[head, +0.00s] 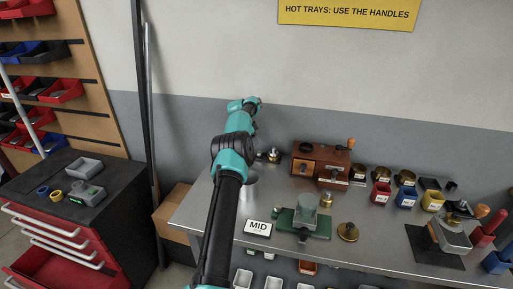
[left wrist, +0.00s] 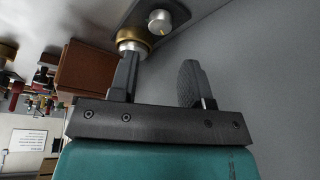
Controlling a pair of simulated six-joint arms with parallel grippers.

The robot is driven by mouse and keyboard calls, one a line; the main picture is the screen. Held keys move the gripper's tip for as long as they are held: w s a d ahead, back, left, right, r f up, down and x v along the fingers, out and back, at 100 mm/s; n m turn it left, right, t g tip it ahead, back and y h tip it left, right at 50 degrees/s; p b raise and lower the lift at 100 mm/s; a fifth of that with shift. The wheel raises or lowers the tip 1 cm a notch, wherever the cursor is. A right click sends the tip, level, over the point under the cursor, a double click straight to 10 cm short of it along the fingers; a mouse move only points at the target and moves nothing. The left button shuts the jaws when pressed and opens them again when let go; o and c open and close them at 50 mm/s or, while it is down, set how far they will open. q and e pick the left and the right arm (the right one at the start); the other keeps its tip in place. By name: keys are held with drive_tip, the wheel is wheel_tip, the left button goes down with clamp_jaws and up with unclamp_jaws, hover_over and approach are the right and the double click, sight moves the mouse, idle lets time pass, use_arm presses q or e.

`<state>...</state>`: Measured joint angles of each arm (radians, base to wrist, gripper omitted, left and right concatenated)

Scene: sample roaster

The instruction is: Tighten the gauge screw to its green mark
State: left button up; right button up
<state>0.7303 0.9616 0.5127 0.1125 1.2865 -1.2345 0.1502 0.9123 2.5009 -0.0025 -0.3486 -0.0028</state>
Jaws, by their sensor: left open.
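In the left wrist view, a silver round knob (left wrist: 159,21) with a small yellow line on its face sits on a dark grey plate, beside a brass collar (left wrist: 132,38). I cannot tell for sure which part is the gauge screw, and I see no green mark. My left gripper (left wrist: 158,66) is open, its two dark fingers apart. The left fingertip is close to the brass collar in the picture; I cannot tell if they touch. In the head view, a small brass and silver fitting (head: 273,155) stands right of my teal left arm, which hides the gripper. My right gripper is not in view.
A wooden box (head: 320,164) stands right of the fitting on the steel bench (head: 375,232). A green device (head: 302,222), a MID card (head: 258,228) and several small coloured cups are nearer the front and right. The grey wall rises close behind the bench.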

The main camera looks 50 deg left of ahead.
sight(259, 152)
use_arm(q)
drive_tip(key=v, duration=0.9)
drive_tip(key=shift+r, duration=0.2)
drive_tip(key=shift+o, duration=0.2)
drive_tip(key=shift+o, duration=1.2)
drive_tip(key=shift+s, duration=0.1)
drive_tip(key=shift+f, duration=0.2)
drive_tip(key=x, duration=1.7)
drive_tip(key=shift+c, duration=0.3)
